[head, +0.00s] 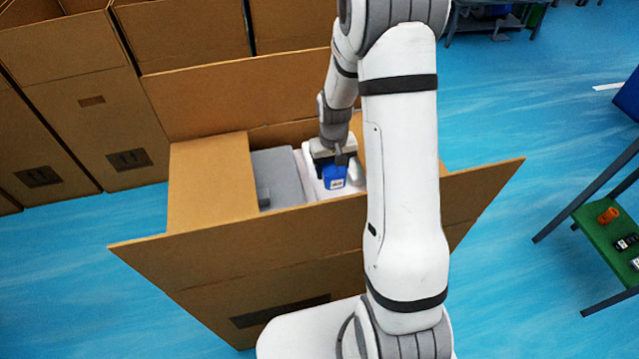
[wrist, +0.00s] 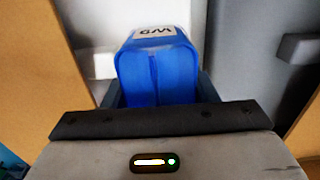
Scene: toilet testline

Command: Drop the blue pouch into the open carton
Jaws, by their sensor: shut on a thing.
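The blue pouch (head: 334,178) has a white label and hangs in my gripper (head: 336,165), over the open carton (head: 190,255). In the wrist view the blue pouch (wrist: 158,70) sits between the fingers of my gripper (wrist: 158,95), which is shut on it. The carton's flaps are spread outward. Inside it are a grey item (head: 278,172) and a white item (head: 312,185), below and beside the pouch. My arm hides the carton's right part. I cannot tell how far the pouch is above the contents.
A green-topped table (head: 610,245) with an orange item and small dark items is at the right. The blue floor (head: 500,260) between the carton and the table is clear.

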